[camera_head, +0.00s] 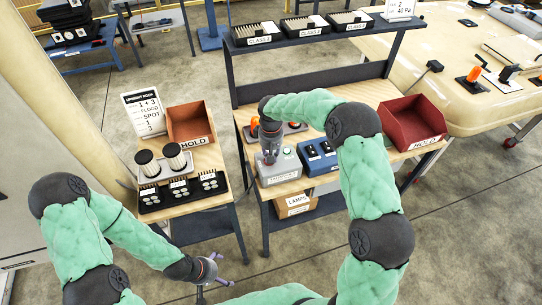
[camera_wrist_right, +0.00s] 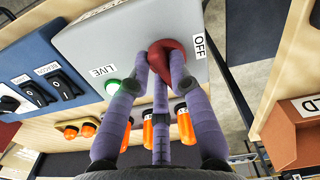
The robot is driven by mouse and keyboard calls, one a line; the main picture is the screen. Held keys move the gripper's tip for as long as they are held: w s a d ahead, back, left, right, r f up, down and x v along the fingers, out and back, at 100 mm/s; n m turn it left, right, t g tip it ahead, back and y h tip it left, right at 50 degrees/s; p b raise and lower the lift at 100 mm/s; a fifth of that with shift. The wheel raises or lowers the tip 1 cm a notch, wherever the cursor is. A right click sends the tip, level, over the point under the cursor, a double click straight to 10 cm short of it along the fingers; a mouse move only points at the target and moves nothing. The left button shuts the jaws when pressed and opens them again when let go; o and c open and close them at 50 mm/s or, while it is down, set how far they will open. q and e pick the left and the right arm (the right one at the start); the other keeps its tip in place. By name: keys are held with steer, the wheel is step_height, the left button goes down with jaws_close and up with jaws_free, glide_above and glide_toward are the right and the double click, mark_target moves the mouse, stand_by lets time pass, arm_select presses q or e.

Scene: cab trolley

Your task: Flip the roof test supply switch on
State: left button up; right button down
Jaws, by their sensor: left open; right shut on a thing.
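The grey supply box (camera_head: 277,170) stands on the workbench in the head view. In the right wrist view, the box (camera_wrist_right: 120,35) carries a red knob (camera_wrist_right: 168,47), an OFF label and a LIVE label beside a green lamp (camera_wrist_right: 113,87). My right gripper (camera_wrist_right: 162,62) is shut on the red knob, its fingers covering part of it. In the head view my right gripper (camera_head: 270,155) is over the box and hides the knob. My left gripper (camera_head: 210,272) is open and empty low in the head view, in front of the small table.
A blue switch box (camera_head: 318,157) stands right beside the grey box. Red bins (camera_head: 412,122) and (camera_head: 190,124) stand on the bench and small table. Orange-handled tools (camera_wrist_right: 184,122) are behind the grey box. Black trays with round parts (camera_head: 180,190) sit on the small table.

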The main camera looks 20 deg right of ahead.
steer(key=shift+m+b, duration=0.3)
steer(key=shift+m, duration=1)
steer(key=c, duration=1.1)
jaws_free()
step_height(320, 180, up, 12)
steer(key=shift+r, duration=0.1)
